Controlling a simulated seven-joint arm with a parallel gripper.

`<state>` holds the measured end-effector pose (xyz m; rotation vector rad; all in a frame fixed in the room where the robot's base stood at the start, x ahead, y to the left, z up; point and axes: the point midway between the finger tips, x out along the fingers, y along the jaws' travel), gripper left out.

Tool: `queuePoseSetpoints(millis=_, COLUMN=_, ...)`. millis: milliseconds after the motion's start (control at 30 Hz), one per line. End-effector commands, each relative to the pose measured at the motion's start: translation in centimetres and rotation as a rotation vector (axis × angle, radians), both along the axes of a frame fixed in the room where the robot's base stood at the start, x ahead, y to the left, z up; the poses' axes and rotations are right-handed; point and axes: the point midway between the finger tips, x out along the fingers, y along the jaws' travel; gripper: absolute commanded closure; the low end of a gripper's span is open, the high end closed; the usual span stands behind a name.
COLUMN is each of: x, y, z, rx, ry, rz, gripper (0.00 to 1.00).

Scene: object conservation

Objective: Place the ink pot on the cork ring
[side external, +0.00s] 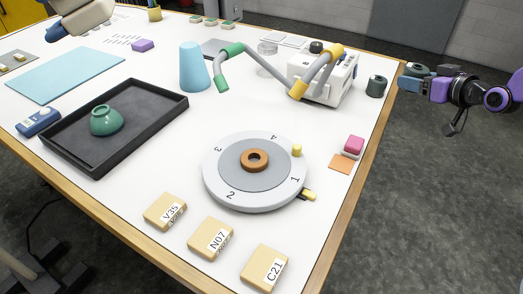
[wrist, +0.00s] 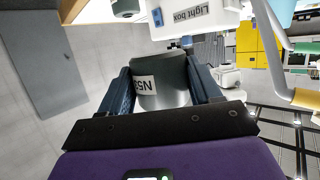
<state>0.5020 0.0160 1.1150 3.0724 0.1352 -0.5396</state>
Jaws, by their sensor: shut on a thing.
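My gripper (wrist: 162,88) is shut on a dark grey-green pot (wrist: 165,95) with a white label, partly readable as "N5"; it is taken here as the ink pot. In the side external view my gripper (side external: 415,80) is beyond the table's right edge, and the held pot (side external: 418,70) is small there. The brown cork ring (side external: 254,169) lies flat at the middle of a grey turntable (side external: 222,165) with numbered sectors. Nothing stands on the ring. My gripper is far from it, to the upper right.
Another dark green pot (side external: 376,86) stands near the right edge, beside a white light box (side external: 342,84). A jointed green-and-yellow lamp arm (side external: 265,62) and a blue cup (side external: 194,66) stand behind the turntable. Labelled tan blocks (side external: 210,239) lie in front. A black tray (side external: 150,112) holds a green bowl.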

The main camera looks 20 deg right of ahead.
Motion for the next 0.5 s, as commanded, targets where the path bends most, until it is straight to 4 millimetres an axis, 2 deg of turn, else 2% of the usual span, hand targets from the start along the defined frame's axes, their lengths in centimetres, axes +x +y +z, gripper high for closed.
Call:
queuePoseSetpoints(millis=200, x=2.1, y=-1.7, z=0.6, rx=0.006, ry=0.001, rz=-0.096, gripper=0.71)
queuePoseSetpoints(millis=500, x=2.1, y=2.8, z=1.3, rx=0.003, ry=0.001, rz=0.083, gripper=0.71)
